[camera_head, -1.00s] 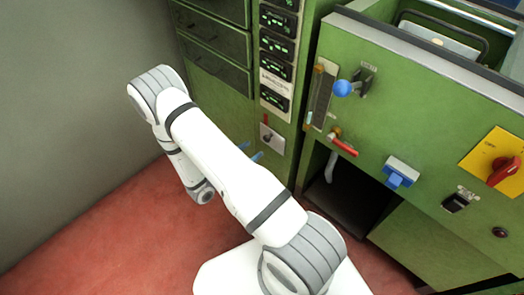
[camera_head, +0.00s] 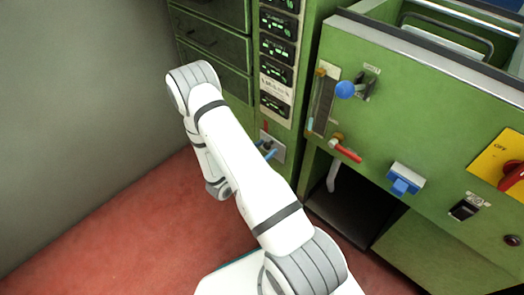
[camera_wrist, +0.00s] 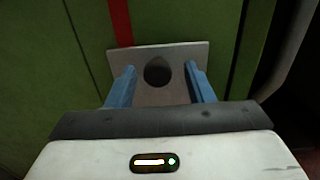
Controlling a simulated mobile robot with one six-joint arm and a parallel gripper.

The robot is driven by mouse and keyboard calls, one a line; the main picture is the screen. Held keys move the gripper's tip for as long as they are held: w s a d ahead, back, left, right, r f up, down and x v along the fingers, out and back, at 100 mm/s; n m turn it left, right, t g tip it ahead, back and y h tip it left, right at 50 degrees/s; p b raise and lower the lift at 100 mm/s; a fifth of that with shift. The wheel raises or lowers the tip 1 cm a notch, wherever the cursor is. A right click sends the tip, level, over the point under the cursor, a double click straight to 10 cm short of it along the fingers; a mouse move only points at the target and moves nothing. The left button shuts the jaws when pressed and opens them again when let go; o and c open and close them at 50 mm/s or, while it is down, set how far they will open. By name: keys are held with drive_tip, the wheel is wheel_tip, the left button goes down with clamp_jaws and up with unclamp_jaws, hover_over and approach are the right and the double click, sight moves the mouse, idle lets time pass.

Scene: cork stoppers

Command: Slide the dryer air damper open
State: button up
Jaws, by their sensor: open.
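A small grey metal plate (camera_head: 279,150) is on the lower front of the green cabinet, below a red strip (camera_head: 266,127). In the wrist view the plate (camera_wrist: 153,50) has a dark round spot, a knob or a hole, in its middle. I take this plate to be the air damper, though no label is readable. My gripper (camera_wrist: 160,70) is open, its blue fingers on either side of the dark spot. In the head view the blue fingertips (camera_head: 267,150) overlap the plate. I cannot tell whether they touch it.
To the right, a green machine front carries a blue ball lever (camera_head: 345,89), a red-handled valve (camera_head: 347,151), a blue switch (camera_head: 402,182) and a red knob on a yellow plate (camera_head: 506,170). A dark opening (camera_head: 345,208) lies below. The red floor (camera_head: 110,230) at left is clear.

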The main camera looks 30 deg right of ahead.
drive_tip(key=shift+c, duration=0.3)
drive_tip(key=shift+s, duration=0.1)
clamp_jaws()
wheel_tip(320, 180, up, 7)
drive_tip(key=p, duration=0.5)
drive_tip(key=shift+s, duration=0.1)
drive_tip(key=shift+f, duration=0.1)
drive_tip(key=shift+c, duration=1.9)
unclamp_jaws()
drive_tip(key=o, duration=0.4)
